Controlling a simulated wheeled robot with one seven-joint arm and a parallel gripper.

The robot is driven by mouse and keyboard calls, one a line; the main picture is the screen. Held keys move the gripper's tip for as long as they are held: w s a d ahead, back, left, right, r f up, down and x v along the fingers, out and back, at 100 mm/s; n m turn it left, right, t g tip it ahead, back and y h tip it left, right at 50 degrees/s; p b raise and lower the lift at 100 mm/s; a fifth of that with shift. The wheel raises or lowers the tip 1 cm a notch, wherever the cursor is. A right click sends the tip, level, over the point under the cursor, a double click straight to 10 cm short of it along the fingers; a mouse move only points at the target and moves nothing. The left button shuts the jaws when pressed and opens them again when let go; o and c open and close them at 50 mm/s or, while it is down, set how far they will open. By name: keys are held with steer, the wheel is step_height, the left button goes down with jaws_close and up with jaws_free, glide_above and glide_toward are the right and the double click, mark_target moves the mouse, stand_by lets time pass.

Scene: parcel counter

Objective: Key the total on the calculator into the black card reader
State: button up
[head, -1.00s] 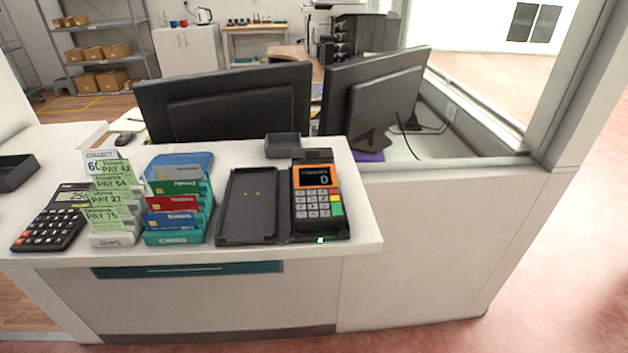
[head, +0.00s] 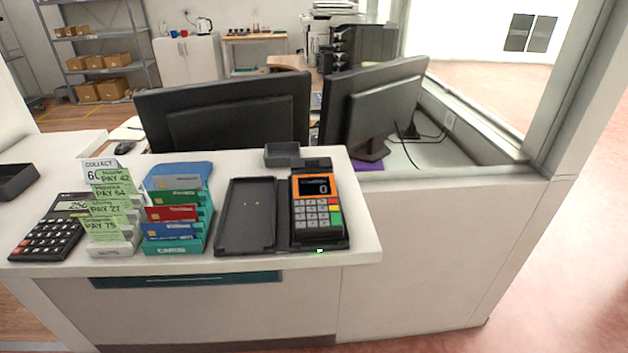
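The calculator (head: 48,238) lies at the left end of the white counter. Its display seems to start with 25; the right part of the number is hidden behind the slips. The black card reader (head: 318,208) with an orange-framed screen sits in the right side of a black cradle. Its screen shows 0 under a small line of text that I cannot read clearly. A small green light shows at the cradle's front edge. My gripper is not in view.
Green slips (head: 110,207) reading PAY 42, PAY 64, PAY 27 and PAY 75 stand in a rack beside the calculator. A green card holder (head: 178,243) stands beside it. An empty black tray slot (head: 247,215) adjoins the reader. Two monitors stand behind the counter.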

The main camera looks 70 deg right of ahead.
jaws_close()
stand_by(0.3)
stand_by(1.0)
